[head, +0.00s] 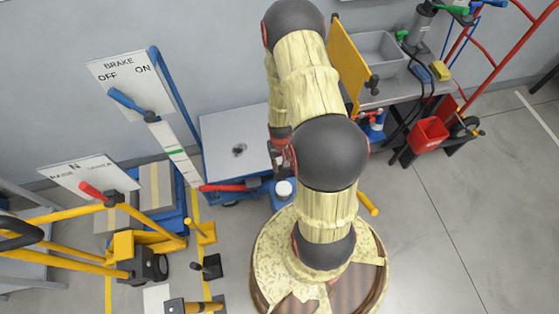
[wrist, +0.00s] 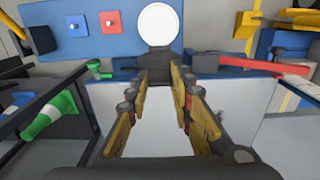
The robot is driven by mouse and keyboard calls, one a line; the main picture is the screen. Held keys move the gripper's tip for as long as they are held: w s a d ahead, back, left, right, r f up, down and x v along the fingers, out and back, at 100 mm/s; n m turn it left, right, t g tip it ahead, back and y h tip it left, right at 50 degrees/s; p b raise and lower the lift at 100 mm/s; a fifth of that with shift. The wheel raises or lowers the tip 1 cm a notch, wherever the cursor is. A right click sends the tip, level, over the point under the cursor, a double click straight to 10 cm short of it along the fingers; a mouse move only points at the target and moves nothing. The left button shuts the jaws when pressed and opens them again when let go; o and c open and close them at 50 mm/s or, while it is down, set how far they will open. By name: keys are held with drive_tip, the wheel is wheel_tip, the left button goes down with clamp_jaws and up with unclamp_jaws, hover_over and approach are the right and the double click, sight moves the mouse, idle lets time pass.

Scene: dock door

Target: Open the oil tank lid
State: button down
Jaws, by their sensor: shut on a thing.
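A round white lid (wrist: 159,25) shows at the top middle of the wrist view, upright and facing the camera, with a dark block (wrist: 157,60) just below it. My gripper (wrist: 159,76) reaches toward that block, its two yellow-and-dark fingers on either side of the view's middle. The fingertips meet the dark block and are shut on it; the exact contact is hard to see. In the head view a small white round cap (head: 284,188) sits on a blue body low beside my arm. My arm hides most of the gripper there.
A red handle (head: 222,187) lies left of the cap, below a grey panel (head: 236,142). A brake lever board (head: 130,80) stands at the left. A grey sink bench (head: 370,60) stands at the back right.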

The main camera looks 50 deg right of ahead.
sight(281, 170)
drive_tip(key=shift+s+a+f, duration=0.1)
drive_tip(key=shift+s+a, duration=0.25)
drive_tip(key=shift+s, duration=0.15)
drive_tip(key=c, duration=2)
unclamp_jaws()
drive_tip(key=o, duration=0.4)
drive_tip(key=shift+w+d, duration=0.1)
drive_tip(key=shift+w, duration=0.05)
drive_tip(key=shift+o, duration=0.2)
drive_tip(key=shift+w+r, duration=0.1)
drive_tip(key=shift+r, duration=0.3)
wheel_tip(281, 170, up, 11)
drive_tip(key=shift+r, duration=0.15)
